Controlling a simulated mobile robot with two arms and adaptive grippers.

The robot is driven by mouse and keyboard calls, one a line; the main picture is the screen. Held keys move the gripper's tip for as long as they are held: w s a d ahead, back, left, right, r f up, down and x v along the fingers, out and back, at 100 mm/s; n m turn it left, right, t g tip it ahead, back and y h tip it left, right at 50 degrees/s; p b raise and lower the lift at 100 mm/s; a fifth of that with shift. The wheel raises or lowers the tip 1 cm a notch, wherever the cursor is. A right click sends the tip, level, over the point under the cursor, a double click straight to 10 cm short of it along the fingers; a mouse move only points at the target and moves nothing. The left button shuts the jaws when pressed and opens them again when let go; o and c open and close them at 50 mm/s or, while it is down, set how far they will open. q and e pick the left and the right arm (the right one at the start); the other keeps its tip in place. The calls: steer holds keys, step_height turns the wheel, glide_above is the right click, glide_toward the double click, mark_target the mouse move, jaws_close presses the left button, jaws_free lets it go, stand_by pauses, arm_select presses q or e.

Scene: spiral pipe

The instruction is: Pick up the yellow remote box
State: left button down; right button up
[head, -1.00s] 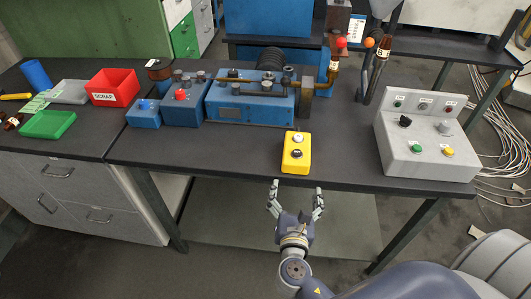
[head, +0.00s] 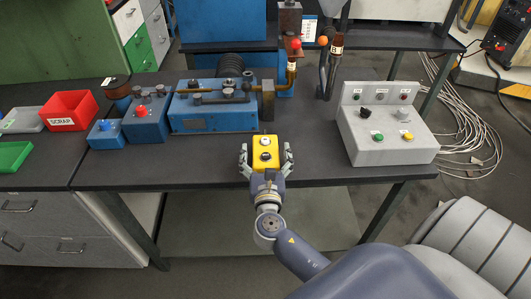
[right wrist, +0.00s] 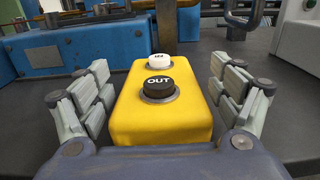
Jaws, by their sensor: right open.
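The yellow remote box (head: 264,159) lies on the dark workbench near its front edge, with one white and one black button on top. In the right wrist view the yellow box (right wrist: 161,119) fills the middle, and its black button reads "OUT". My right gripper (head: 265,158) is open, with one finger on each side of the box. In the right wrist view a gap shows between each finger of the gripper (right wrist: 160,95) and the box. My left gripper is not in view.
A blue machine (head: 213,109) stands behind the box, with smaller blue units to its left. A grey control panel (head: 387,139) stands to the right. A red scrap bin (head: 70,110) is at the far left.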

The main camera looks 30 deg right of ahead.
steer(key=shift+w+d, duration=0.35)
steer(key=shift+w, duration=0.2)
steer(key=c, duration=1.2)
steer(key=shift+c, duration=0.2)
steer(key=shift+r, duration=0.1)
